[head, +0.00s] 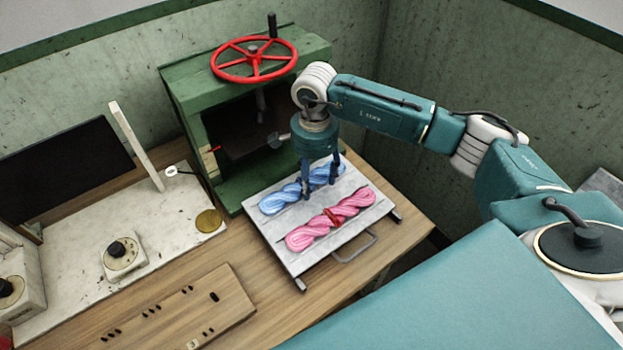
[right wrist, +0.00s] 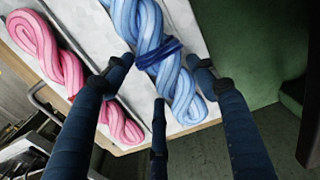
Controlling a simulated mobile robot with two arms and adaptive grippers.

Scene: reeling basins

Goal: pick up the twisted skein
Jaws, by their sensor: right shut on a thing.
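Two twisted skeins lie side by side on a pale grey tray. The blue skein (head: 277,201) is on the far side, and the pink skein (head: 305,238), with a red tie, is on the near side. My right gripper (head: 320,186) points down over the right part of the blue skein and is shut on it. In the right wrist view, its fingers (right wrist: 160,74) sit around the blue skein (right wrist: 182,92) near its dark blue tie. Whether the blue skein is clear of the tray cannot be told. My left gripper is not in view.
The tray (head: 282,225) has a metal handle at its near side and rests on a wooden table (head: 250,285). A green press (head: 185,110) with a red handwheel (head: 254,59) stands close behind. A white panel with a knob box (head: 123,257) lies to the left.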

